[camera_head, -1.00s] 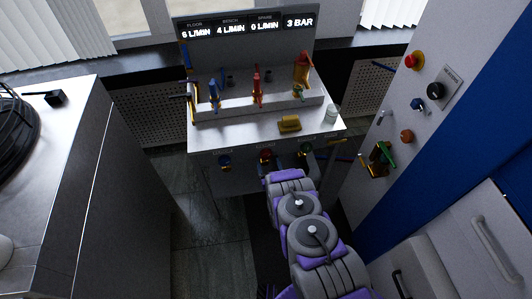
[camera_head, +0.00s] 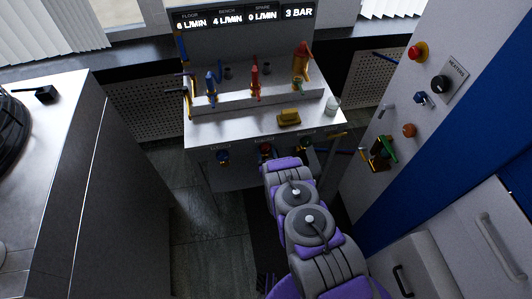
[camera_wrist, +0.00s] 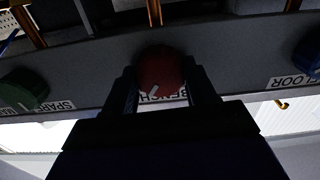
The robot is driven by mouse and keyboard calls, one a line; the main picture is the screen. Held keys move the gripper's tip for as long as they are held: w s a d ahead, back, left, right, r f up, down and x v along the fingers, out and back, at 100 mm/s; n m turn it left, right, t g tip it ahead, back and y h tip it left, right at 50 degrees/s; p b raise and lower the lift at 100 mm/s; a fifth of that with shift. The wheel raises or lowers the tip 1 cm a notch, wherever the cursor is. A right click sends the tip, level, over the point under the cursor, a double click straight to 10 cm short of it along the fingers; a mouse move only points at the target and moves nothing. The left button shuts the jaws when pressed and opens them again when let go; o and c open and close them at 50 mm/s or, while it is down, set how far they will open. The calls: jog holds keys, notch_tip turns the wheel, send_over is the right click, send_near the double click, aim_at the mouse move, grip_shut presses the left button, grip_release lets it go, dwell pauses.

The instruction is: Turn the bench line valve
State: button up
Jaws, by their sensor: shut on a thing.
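The bench line valve is a round red knob (camera_wrist: 160,72) on the front panel, with a BENCH label (camera_wrist: 168,96) beside it and a short white mark on its face. It also shows in the head view (camera_head: 266,149), just beyond the end of my arm. My gripper (camera_wrist: 163,88) is shut on the red knob, one dark finger on each side. In the head view the fingers are hidden behind my wrist. The display (camera_head: 245,20) above the bench reads FLOOR 6, BENCH 4 and SPARE 0 L/MIN, and 3 BAR.
A green knob (camera_wrist: 24,88) labelled SPARE and a blue knob (camera_wrist: 308,55) labelled FLOOR flank the red one. A yellow block (camera_head: 289,118) and a pale cup (camera_head: 333,106) stand on the bench top. A cabinet with buttons (camera_head: 414,54) rises at right; a grey counter (camera_head: 60,190) at left.

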jog(key=shift+c, duration=1.1)
jog(key=shift+m, duration=0.5)
jog(key=o, duration=1)
jog(key=shift+o, duration=0.2)
jog(key=shift+s, duration=0.15)
